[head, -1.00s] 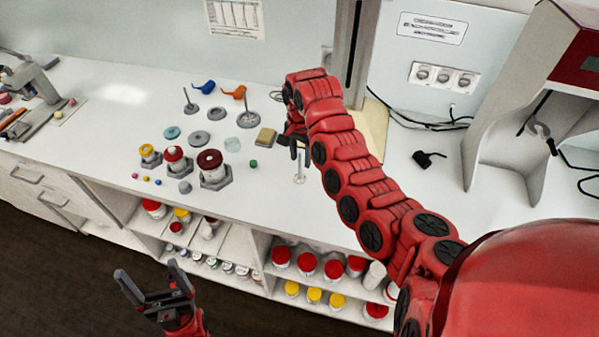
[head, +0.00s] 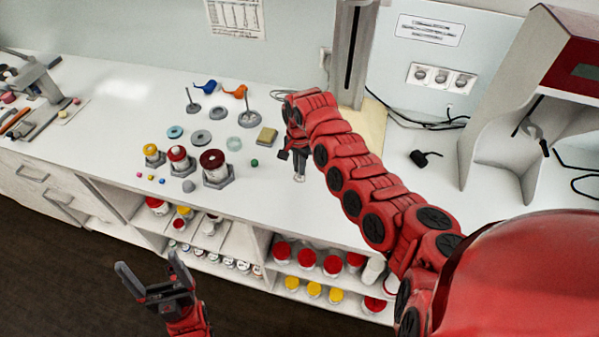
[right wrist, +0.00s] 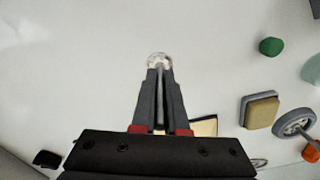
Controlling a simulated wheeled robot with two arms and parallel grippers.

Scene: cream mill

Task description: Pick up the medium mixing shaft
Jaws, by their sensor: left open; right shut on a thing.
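A slim pale shaft with a small round foot (head: 299,178) stands upright on the white counter; I take it to be the medium mixing shaft. My right gripper (head: 298,152) is over it, pointing down, and shut on its rod. In the right wrist view the foot (right wrist: 159,59) shows just beyond the closed fingertips (right wrist: 159,74), and the fingers hide most of the rod. The foot appears to rest on the counter. My left gripper (head: 152,272) is open and empty, in front of the counter at lower left.
Two other shafts with round feet, one smaller (head: 193,108) and one larger (head: 249,122), stand farther back left. A yellow-topped block (head: 267,136) and a green piece (head: 254,163) lie left of my right gripper.

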